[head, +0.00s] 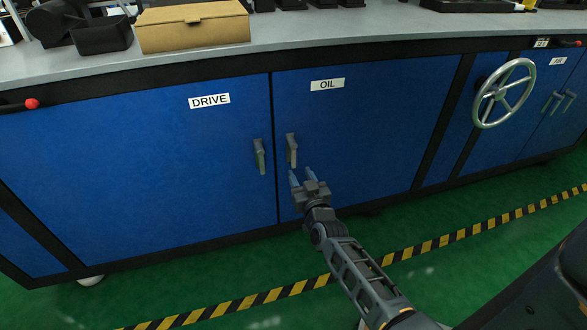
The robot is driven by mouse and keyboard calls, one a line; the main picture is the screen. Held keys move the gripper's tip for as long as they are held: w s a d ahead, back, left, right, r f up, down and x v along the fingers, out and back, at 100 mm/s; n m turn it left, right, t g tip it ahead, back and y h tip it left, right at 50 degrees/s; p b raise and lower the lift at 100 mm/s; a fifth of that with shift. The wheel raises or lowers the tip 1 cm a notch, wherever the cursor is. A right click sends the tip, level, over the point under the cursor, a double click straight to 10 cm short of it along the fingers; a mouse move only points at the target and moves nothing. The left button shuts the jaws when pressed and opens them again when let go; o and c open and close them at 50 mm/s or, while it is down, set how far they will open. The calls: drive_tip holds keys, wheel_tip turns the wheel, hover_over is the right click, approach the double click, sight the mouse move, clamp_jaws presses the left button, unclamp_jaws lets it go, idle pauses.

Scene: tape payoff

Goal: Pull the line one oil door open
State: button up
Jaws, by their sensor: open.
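The oil door (370,125) is a blue cabinet panel with a white label (327,85) reading OIL. It looks shut, flush with the cabinet front. Its grey upright handle (292,150) is near its left edge. My gripper (301,175) is open, with its two fingers pointing up toward the handle. The fingertips are just below the handle in the picture. I cannot tell whether they touch it, and nothing shows between them.
The blue drive door (140,170) with its own handle (259,156) is directly left. A metal handwheel (503,93) is at the right. The grey worktop (330,35) holds a cardboard box (193,27). Green floor (470,210) with a yellow-black stripe (430,245) lies in front.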

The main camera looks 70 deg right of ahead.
sight(294, 160)
drive_tip(key=b+x, duration=0.2)
drive_tip(key=x, duration=0.4)
drive_tip(key=shift+w+d+f, duration=0.1)
drive_tip(key=shift+d+f, duration=0.05)
drive_tip(key=shift+d, duration=0.3)
drive_tip(key=shift+b+x, duration=0.45)
drive_tip(key=shift+x, duration=0.3)
clamp_jaws()
drive_tip(key=shift+a, duration=0.1)
